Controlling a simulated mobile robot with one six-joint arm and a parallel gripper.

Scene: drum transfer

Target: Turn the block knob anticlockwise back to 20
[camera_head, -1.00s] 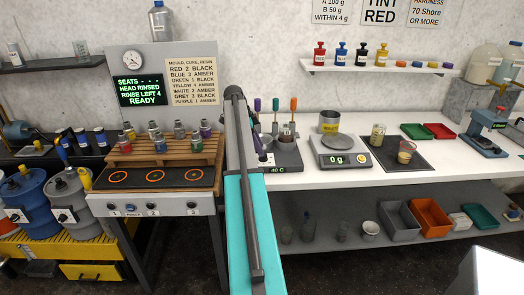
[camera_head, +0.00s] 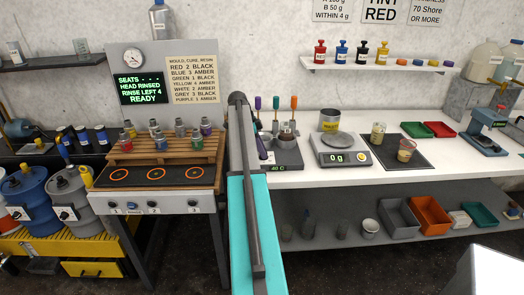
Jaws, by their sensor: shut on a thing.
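The heating block (camera_head: 287,158) stands on the white bench, just right of my arm. Its green readout shows 40 °C. Several upright tools with purple, teal and orange handles stand at it. My arm rises through the middle of the picture and bends down behind its own link toward the block's left side. The dark end of my gripper (camera_head: 263,149) shows only in part there, at the block's front left. It is shut; its fingertips and the block knob are hidden or too small to make out. The grip appears to be on that knob.
A scale (camera_head: 340,150) reading 0 g stands right of the block, with a dark mat (camera_head: 405,163) and cups beyond it. The bench front between block and scale is narrow.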

